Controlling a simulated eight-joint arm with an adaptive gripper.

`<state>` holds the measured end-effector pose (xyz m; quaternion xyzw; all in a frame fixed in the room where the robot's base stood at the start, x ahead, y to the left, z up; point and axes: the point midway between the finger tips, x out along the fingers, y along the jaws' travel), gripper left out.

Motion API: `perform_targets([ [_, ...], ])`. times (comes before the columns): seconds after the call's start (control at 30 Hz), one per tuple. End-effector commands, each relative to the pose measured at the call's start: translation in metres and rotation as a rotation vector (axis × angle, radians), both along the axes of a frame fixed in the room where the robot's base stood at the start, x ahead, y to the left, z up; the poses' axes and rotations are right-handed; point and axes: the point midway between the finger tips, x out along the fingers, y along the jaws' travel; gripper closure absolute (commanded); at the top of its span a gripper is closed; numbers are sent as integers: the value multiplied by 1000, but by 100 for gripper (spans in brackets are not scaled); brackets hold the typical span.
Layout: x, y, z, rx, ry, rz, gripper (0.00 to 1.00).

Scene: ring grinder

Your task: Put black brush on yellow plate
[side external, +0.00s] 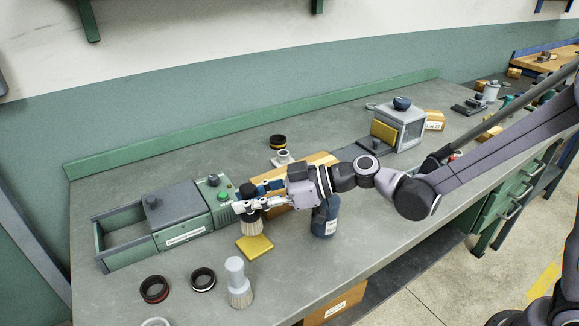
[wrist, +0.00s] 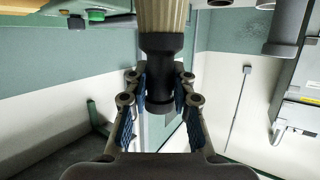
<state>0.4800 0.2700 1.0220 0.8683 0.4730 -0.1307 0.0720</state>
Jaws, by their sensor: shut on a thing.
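The black brush (side external: 252,228) hangs upright in my gripper (side external: 249,204), with its pale bristles pointing down. The yellow plate (side external: 257,248) lies flat on the grey bench; the bristles are right at its back edge in the side view. I cannot tell whether they touch it or hover just above. In the wrist view, my gripper (wrist: 160,92) is shut on the dark handle of the black brush (wrist: 161,62), with blue finger pads on either side. The bristles run out of the frame at the top. The plate is not visible in the wrist view.
A green and grey machine (side external: 180,212) stands left of the brush. A white-handled brush (side external: 237,280) and dark rings (side external: 154,289) (side external: 203,279) are in front. A blue bottle (side external: 325,217) stands close under my arm. A wooden board (side external: 318,158) lies behind.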

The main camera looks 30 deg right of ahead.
Motion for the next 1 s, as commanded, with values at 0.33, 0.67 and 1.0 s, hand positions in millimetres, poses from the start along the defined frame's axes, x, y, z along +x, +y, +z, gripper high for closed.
perform_targets([
  [0.33, 0, 0, -34, 0, 0, -1, 100],
  [0.67, 0, 0, -44, 0, 0, -1, 100],
  [1.0, 0, 0, -46, -1, 0, -1, 53],
])
